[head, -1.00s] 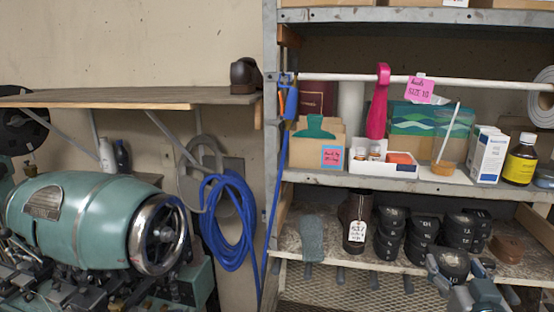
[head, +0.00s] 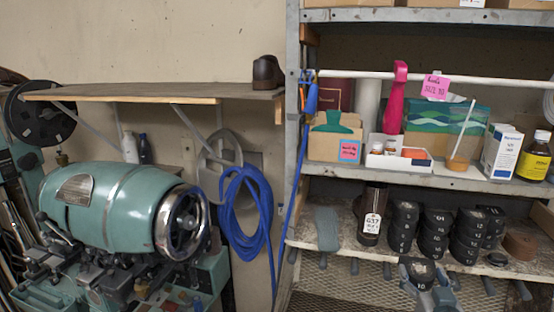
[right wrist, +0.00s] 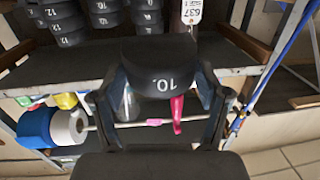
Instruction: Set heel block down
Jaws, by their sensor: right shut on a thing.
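A black heel block (head: 418,271) with a white "10" on it is held in my right gripper (head: 429,281). In the right wrist view the block (right wrist: 160,72) sits between the two fingers, and the gripper is shut on it. In the head view the block is at the front of the lower shelf (head: 340,258), below the stacks. I cannot tell whether it touches anything beneath it. Similar black blocks stand in a left stack (head: 402,228), a middle stack (head: 433,232) and a right stack (head: 470,232). My left gripper is not in view.
A dark bottle with a white tag (head: 371,222) and a grey sole-shaped piece (head: 326,228) stand left of the stacks. A brown round piece (head: 519,244) lies to the right. The shelf above holds boxes and bottles. A green machine (head: 115,215) stands at left.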

